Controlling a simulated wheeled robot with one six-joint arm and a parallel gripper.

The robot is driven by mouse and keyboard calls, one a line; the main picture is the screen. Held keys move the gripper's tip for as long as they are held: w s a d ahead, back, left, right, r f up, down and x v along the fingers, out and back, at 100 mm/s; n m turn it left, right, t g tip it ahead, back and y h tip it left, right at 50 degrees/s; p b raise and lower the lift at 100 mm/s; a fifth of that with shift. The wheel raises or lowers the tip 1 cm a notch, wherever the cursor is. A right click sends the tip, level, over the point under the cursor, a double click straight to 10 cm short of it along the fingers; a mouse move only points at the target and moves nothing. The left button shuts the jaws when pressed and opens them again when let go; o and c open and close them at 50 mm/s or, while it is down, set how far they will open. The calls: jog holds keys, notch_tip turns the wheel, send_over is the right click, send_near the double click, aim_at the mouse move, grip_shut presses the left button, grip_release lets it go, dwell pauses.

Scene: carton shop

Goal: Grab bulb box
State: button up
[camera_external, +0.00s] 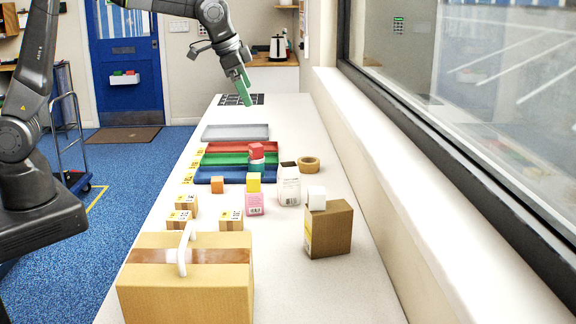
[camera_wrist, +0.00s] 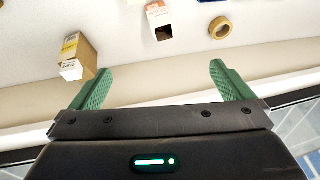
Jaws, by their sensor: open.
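My gripper (camera_external: 244,90) hangs above the far end of the white table in the external view. In the wrist view my gripper (camera_wrist: 162,80) is open, with its two green fingers wide apart and nothing between them. Several boxes could be the bulb box, and I cannot read their labels. A white box with a dark top (camera_external: 290,186) stands right of the middle; it seems to show in the wrist view (camera_wrist: 158,20). A pink box (camera_external: 254,204) stands to its left. A brown carton (camera_external: 334,232) stands nearer the window ledge, also in the wrist view (camera_wrist: 80,58).
A tape roll (camera_external: 308,164) lies near the ledge. Red, green and blue trays (camera_external: 205,175) and a grey tray (camera_external: 235,132) lie behind. A large taped carton (camera_external: 185,290) and small cartons fill the near left.

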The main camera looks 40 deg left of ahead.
jog(key=c, duration=0.4)
jog(key=n+h+b, duration=0.1)
jog(key=n+b, duration=0.1)
jog(key=b, duration=0.8)
send_over(289, 183)
jog(key=a, duration=0.3)
notch_tip(289, 183, down, 23)
jog(key=shift+g, duration=0.4)
jog(key=shift+w+p+x, duration=0.15)
jog(key=shift+p+x, duration=0.25)
jog(key=shift+x, duration=0.95)
jog(key=shift+w+p+x, duration=0.2)
jog(key=shift+p+x, duration=0.2)
jog(key=shift+x, duration=0.95)
